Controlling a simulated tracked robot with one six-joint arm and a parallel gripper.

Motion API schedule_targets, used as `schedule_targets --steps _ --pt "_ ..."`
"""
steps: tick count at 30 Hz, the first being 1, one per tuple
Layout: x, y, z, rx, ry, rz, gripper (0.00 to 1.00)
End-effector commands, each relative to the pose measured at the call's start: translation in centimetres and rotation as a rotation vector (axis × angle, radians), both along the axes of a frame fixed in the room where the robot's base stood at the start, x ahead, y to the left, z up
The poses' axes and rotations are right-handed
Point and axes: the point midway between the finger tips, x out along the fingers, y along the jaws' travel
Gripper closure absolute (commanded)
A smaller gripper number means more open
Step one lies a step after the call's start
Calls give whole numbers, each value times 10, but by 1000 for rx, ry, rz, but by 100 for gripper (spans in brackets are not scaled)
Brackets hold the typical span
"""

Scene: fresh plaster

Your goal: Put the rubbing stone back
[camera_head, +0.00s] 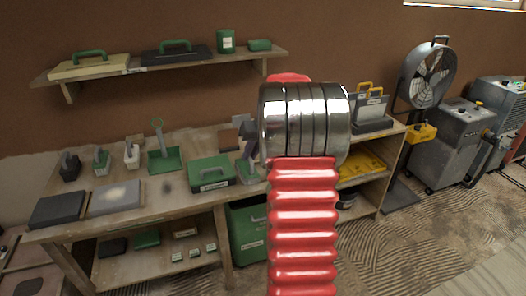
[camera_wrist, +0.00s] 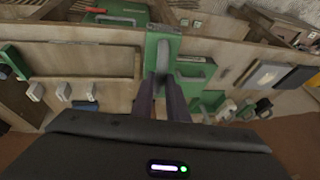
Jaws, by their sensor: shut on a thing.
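My gripper (camera_wrist: 164,92) is shut on a green block with a grey grip, which looks like the rubbing stone (camera_wrist: 163,42). In the wrist view its two dark fingers reach the grey grip. In the head view my red and silver arm hides the gripper; a green and grey piece just left of the arm looks like the held stone (camera_head: 248,172). It is over or on the workbench (camera_head: 150,215), right of a green case (camera_head: 212,174). I cannot tell whether it touches the bench top.
Several small handled tools (camera_head: 101,160) and a green tray (camera_head: 165,160) stand left of the case. A dark slab (camera_head: 58,209) and a grey slab (camera_head: 115,197) lie at the front left. A wall shelf (camera_head: 140,70) holds cases. A fan (camera_head: 427,78) stands at right.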

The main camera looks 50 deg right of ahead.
Motion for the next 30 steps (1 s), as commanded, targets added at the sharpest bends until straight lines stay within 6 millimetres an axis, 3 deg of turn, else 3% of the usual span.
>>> schedule_targets --steps 8,14,17,22,30 --pt "8 21 -8 2 -4 21 100" --pt "26 61 -15 2 -7 72 100" --pt "38 92 -21 4 -9 110 100" --pt "56 163 -35 6 -9 199 100" --pt "65 274 -57 6 -8 335 100"
